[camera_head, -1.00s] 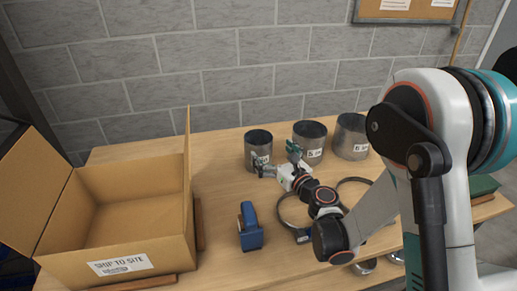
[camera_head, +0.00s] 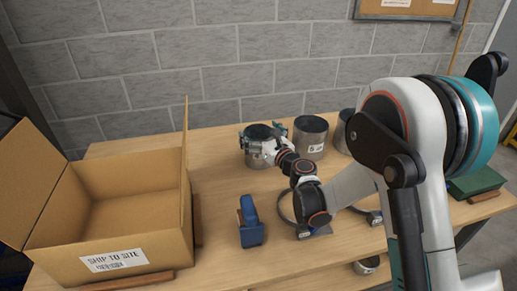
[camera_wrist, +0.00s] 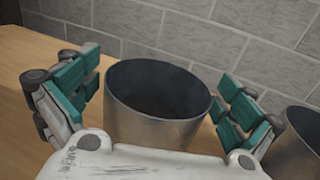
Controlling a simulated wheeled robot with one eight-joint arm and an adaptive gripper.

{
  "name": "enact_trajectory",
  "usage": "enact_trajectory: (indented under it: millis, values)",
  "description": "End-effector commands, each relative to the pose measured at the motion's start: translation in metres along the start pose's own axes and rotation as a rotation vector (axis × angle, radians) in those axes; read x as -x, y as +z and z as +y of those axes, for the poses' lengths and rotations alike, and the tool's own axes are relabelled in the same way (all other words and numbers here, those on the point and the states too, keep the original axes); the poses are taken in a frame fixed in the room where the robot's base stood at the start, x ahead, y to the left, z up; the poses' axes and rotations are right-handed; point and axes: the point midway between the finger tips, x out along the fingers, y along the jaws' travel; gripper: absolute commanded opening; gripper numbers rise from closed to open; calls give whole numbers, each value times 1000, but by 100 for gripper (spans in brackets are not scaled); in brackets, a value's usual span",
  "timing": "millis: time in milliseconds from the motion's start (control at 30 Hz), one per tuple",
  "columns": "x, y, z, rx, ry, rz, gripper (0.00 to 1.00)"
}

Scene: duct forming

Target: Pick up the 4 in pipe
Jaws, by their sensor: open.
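The 4 in pipe (camera_head: 257,158) is a short grey metal cylinder standing upright on the table, leftmost of three pipes. In the wrist view the pipe (camera_wrist: 157,110) shows its open top and stands between my finger pads. My gripper (camera_head: 262,136) is open around it, one green-padded finger on each side. The pipe's label is hidden by my gripper in the head view.
The 5 in pipe (camera_head: 310,136) stands close on the right, with another pipe (camera_head: 347,128) beyond it, partly behind my arm. A cardboard box (camera_head: 120,235) stands open at the left. A blue tape dispenser (camera_head: 250,222) and metal rings (camera_head: 284,212) lie in front.

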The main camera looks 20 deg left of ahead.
Motion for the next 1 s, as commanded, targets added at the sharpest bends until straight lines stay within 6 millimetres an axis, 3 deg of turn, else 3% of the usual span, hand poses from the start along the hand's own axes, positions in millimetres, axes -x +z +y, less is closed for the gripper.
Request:
enact_trajectory:
  millis: [67,300,367,767,1000]
  values:
    - [0,0,0,0,0,0,100]
    - [0,0,0,0,0,0,48]
    - [0,0,0,0,0,0,39]
    - [1,7,0,0,0,0,39]
    - [1,42,0,0,0,0,39]
